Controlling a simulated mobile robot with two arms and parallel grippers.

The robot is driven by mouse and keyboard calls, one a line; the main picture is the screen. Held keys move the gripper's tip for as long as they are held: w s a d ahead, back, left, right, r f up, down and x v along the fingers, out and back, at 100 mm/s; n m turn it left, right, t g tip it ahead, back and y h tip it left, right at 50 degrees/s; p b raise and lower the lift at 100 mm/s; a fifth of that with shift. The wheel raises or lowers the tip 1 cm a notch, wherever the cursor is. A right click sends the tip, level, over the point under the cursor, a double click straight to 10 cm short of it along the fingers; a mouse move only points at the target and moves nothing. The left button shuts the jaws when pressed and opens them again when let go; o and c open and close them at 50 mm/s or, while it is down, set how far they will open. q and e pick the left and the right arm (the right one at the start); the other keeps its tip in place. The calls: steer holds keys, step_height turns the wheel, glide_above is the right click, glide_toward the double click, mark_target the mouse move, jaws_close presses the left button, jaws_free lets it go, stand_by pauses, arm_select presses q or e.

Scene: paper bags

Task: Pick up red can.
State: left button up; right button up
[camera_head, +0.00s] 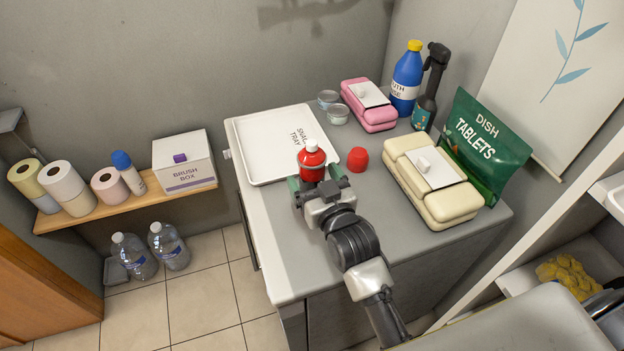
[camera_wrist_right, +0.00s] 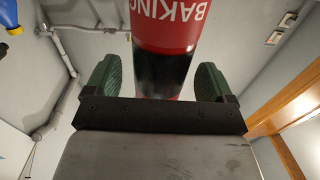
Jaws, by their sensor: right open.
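The red can (camera_head: 312,157), with a white top, stands upright on the grey counter by the front right corner of the tray. My right gripper (camera_head: 316,179) is open around its lower part, one green finger on each side. In the right wrist view the can (camera_wrist_right: 170,28) shows red with white lettering "BAKING" and a dark lower band. It stands between the two green finger pads (camera_wrist_right: 167,82), with a gap on both sides. The can's base is hidden by the gripper. My left gripper is not in view.
A white snack tray (camera_head: 252,143) lies behind and left of the can. A small red cap (camera_head: 357,159) sits close to its right. Cream containers (camera_head: 453,203), a green dish tablets bag (camera_head: 487,137) and a blue bottle (camera_head: 406,78) stand farther right. The counter's front left is clear.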

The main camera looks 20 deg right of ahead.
steer(key=shift+w+a, duration=0.1)
steer(key=shift+w, duration=0.6)
steer(key=c, duration=1.1)
steer(key=shift+c, duration=0.4)
